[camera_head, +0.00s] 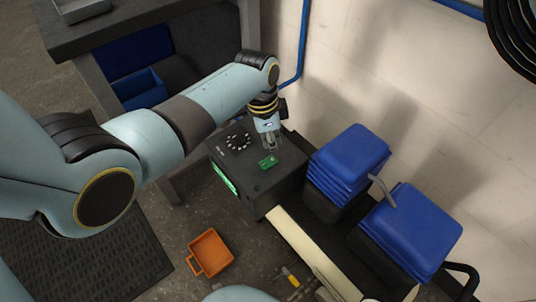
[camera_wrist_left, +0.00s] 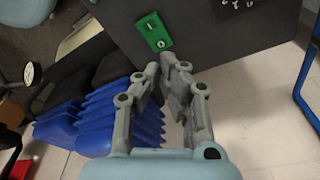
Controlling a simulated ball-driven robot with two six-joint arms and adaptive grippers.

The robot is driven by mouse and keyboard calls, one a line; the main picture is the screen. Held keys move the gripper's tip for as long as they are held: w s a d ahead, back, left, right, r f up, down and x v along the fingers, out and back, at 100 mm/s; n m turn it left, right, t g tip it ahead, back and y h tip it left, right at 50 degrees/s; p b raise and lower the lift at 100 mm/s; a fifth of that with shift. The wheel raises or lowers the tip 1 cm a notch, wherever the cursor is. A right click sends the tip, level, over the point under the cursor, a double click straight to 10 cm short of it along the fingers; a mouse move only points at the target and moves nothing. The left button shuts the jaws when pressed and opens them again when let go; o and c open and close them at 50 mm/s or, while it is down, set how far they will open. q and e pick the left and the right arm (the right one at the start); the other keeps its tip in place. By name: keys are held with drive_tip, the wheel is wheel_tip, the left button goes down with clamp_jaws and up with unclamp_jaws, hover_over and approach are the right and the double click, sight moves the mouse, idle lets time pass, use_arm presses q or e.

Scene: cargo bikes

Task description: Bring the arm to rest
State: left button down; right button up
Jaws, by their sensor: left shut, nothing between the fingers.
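My left arm comes in from the left in the head view and reaches over a black box. My left gripper (camera_head: 271,147) is shut and empty above the box, close to a small green plate (camera_head: 268,162). In the left wrist view the gripper fingers (camera_wrist_left: 168,68) are together with nothing between them, and the green plate (camera_wrist_left: 154,32) lies just beyond the fingertips. I cannot tell whether the fingertips touch the plate. My right gripper is not in view.
The black box (camera_head: 285,180) has a dial and a green-lit side. An orange tray (camera_head: 210,252) lies on the floor. A dark bench (camera_head: 150,22) is behind.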

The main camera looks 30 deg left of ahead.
use_arm(q)
wheel_tip(320, 180, up, 2)
drive_tip(key=shift+r+p, duration=0.1)
drive_tip(key=shift+p, duration=0.75)
